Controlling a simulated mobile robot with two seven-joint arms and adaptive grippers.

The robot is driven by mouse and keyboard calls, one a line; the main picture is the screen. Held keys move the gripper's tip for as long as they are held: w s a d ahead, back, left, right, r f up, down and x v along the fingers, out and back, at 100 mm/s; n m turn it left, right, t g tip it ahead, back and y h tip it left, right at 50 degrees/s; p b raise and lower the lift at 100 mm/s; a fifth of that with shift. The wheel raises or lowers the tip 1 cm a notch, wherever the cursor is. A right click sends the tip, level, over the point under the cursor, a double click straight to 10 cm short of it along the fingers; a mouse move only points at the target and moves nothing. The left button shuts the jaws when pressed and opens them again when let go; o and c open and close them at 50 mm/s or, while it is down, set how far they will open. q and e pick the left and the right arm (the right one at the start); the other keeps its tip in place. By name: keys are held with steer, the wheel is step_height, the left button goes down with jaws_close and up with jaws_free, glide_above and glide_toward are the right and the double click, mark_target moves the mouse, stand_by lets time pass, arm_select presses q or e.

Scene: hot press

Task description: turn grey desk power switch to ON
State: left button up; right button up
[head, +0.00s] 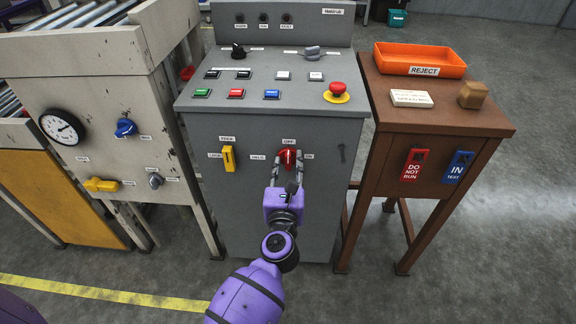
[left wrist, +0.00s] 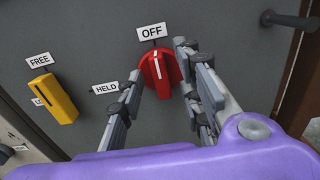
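The grey desk (head: 220,190) has a red rotary switch (head: 288,158) on its front panel. Labels HELD, OFF and ON stand to its left, above and to its right. In the left wrist view the red knob (left wrist: 152,72) has a white line pointing up toward OFF (left wrist: 152,32). My left gripper (head: 287,163) faces the panel with its fingers apart, one on each side of the knob. In the left wrist view the gripper (left wrist: 158,64) is open; I cannot tell whether a finger touches the knob. My right gripper is not in view.
A yellow lever (head: 229,158) sits left of the switch, near a FREE label (left wrist: 39,62). A dark handle (head: 342,153) is to the right. The desk top holds coloured buttons and a red emergency stop (head: 337,90). A brown table (head: 450,118) stands at right, a worn machine (head: 95,90) at left.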

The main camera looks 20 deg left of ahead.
arm_select(q)
steer(key=shift+w, duration=0.2)
jaws_close()
